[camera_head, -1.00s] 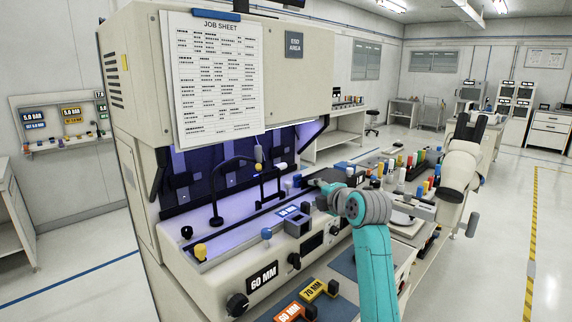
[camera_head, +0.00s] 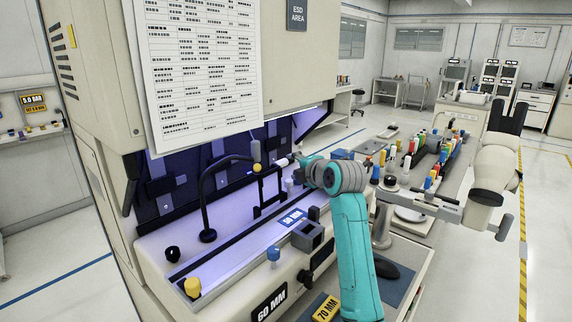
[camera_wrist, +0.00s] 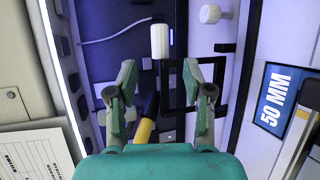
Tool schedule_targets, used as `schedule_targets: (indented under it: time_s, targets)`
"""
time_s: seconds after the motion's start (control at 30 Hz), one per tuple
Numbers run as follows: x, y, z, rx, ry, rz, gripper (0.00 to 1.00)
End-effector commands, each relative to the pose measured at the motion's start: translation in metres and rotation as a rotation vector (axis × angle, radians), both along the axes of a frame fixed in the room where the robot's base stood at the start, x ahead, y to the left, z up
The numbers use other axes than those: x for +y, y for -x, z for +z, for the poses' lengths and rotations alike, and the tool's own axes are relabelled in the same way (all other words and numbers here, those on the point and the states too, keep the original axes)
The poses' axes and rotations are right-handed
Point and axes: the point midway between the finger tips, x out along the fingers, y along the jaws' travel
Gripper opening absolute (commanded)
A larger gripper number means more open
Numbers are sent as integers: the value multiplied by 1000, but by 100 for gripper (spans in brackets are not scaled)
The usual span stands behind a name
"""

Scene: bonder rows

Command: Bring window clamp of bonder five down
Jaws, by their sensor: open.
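The bonder (camera_head: 225,272) fills the left of the head view, with a lit purple work bay. In the bay stand a black bent arm with a yellow tip (camera_head: 206,205) and a black upright frame (camera_head: 268,197). I cannot tell for sure which part is the window clamp. My gripper (camera_wrist: 160,75) reaches into the bay, open and empty. In the wrist view a white knob (camera_wrist: 160,41) lies ahead, between the lines of the fingers but apart from them. A yellow and black part (camera_wrist: 146,122) shows between the fingers.
The job sheet (camera_head: 200,70) hangs on the upper cover. A 50 MM label (camera_wrist: 277,98) is on the right in the wrist view. Another bench with coloured bottles (camera_head: 440,160) stands at right; open floor lies beyond.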

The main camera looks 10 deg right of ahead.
Motion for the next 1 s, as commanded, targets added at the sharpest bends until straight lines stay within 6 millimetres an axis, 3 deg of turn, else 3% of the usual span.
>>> schedule_targets:
  time_s: [0.6, 1.0]
  targets:
    - [16, -71, -22, 1, 0, 0, 51]
    - [21, -93, -28, -1, 0, 0, 51]
